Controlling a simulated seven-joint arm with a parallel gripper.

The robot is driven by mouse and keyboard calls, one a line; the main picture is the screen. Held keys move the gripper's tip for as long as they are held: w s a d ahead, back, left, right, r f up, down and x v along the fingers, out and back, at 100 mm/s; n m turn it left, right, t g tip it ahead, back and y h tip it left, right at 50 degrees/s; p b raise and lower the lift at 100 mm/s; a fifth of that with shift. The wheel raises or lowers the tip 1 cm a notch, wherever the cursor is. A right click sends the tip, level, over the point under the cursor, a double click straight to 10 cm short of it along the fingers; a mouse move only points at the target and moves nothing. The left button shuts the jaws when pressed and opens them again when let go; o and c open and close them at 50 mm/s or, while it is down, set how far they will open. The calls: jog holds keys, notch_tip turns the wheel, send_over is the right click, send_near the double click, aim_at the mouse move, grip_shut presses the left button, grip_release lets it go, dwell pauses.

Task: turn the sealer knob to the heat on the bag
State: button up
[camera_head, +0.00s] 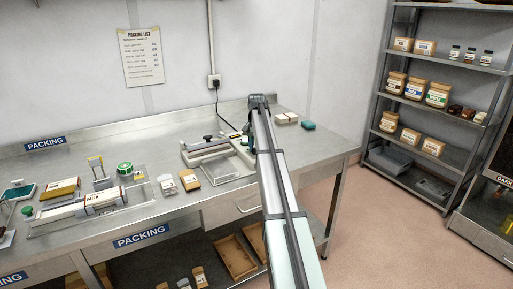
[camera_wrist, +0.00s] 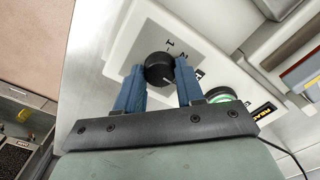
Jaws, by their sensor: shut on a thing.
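The sealer (camera_head: 205,147) stands at the back of the steel bench. In the head view my arm hides the knob. A brown pouch (camera_head: 189,180) and a white pouch (camera_head: 167,184) stand on the bench in front of the sealer. Any heat print on them is too small to read.
A shelf rack (camera_head: 440,100) stands at the right.

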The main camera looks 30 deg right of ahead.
jog(key=shift+m, duration=1.6)
jog(key=o, duration=1)
jog(key=shift+o, duration=0.2)
jog(key=shift+r, duration=0.1)
notch_tip(320, 180, up, 14)
jog(key=shift+f, duration=0.25)
